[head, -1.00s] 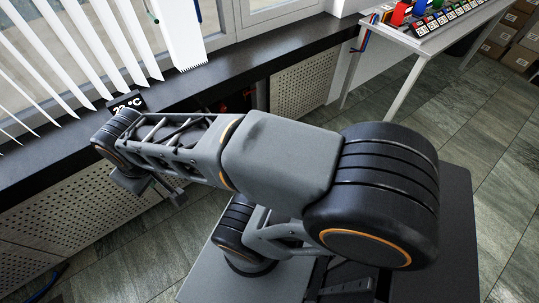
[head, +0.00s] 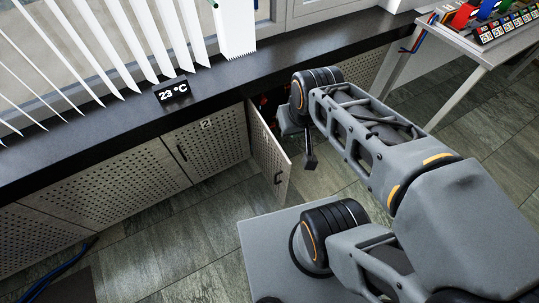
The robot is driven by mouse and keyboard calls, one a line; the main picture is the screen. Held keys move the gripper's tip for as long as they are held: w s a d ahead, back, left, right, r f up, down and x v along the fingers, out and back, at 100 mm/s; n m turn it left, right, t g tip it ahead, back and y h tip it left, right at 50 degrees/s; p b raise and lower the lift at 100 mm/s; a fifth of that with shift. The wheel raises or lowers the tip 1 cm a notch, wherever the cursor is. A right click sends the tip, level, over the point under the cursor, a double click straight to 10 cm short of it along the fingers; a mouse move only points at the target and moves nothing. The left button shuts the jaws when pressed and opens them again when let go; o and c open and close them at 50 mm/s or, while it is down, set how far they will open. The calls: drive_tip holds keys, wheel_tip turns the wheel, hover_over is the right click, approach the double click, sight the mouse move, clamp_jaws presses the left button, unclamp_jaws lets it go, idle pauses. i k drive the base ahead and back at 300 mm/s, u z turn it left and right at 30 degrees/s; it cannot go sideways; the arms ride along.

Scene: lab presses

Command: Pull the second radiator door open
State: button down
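A radiator door panel marked "2" (head: 209,142) is flush in the row under the dark sill, with a dark handle (head: 182,152) at its left edge. Just right of it, another perforated door (head: 268,150) stands swung out from the row, with a handle (head: 278,179) near its free edge. A dark opening with some red inside shows behind that door. My gripper (head: 310,163) hangs to the right of the swung-out door, apart from its handle in the picture. Its fingers are small and dark, so their opening is unclear.
The black sill (head: 130,118) runs above the doors and carries a "23 °C" display (head: 173,92). White blinds (head: 150,45) hang over it. A table (head: 470,45) with colourful items stands at upper right. Blue cables (head: 60,278) lie at lower left.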

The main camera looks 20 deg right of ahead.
sight(207, 147)
drive_tip(key=u, duration=0.5)
drive_tip(key=k, duration=0.6)
drive_tip(key=u, duration=1.15)
drive_tip(key=i, duration=1.35)
drive_tip(key=z, duration=0.75)
